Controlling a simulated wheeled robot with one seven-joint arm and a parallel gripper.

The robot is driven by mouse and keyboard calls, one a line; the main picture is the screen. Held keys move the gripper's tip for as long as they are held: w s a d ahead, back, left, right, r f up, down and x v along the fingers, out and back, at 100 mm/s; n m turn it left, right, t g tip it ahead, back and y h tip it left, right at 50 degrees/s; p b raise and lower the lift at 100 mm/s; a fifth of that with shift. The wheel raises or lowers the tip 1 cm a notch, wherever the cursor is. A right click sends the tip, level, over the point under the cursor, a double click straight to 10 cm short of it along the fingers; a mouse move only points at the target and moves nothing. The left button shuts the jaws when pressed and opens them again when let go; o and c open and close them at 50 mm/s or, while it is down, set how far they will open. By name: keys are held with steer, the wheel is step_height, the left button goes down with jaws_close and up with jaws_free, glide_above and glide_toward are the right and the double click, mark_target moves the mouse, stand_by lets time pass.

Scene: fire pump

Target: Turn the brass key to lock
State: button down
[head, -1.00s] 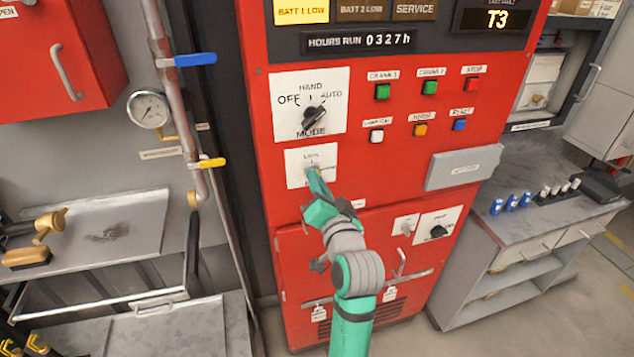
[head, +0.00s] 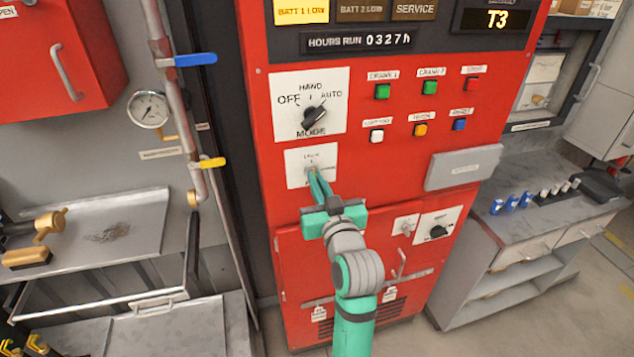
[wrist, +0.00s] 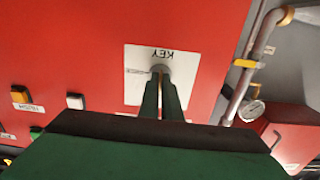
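The white key-switch plate (head: 297,160) is on the front of the red cabinet, below the mode knob. In the wrist view the plate (wrist: 133,90) is upside down, with a grey round lock collar (wrist: 160,71). My gripper's two fingers (wrist: 163,88) are close together there, with a thin brass key (wrist: 160,82) between them. Most of the key is hidden by the fingers.
Above the plate is the black mode knob (head: 314,117). Coloured push buttons (head: 421,130) and a grey box (head: 464,167) are to the right. A pipe with a yellow lever (head: 212,162) stands to the left.

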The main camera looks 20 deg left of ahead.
stand_by(0.4)
steer(key=c, duration=2)
jaws_free()
steer(key=shift+s, duration=0.1)
steer(key=v, duration=1)
steer(key=shift+s+d, duration=0.3)
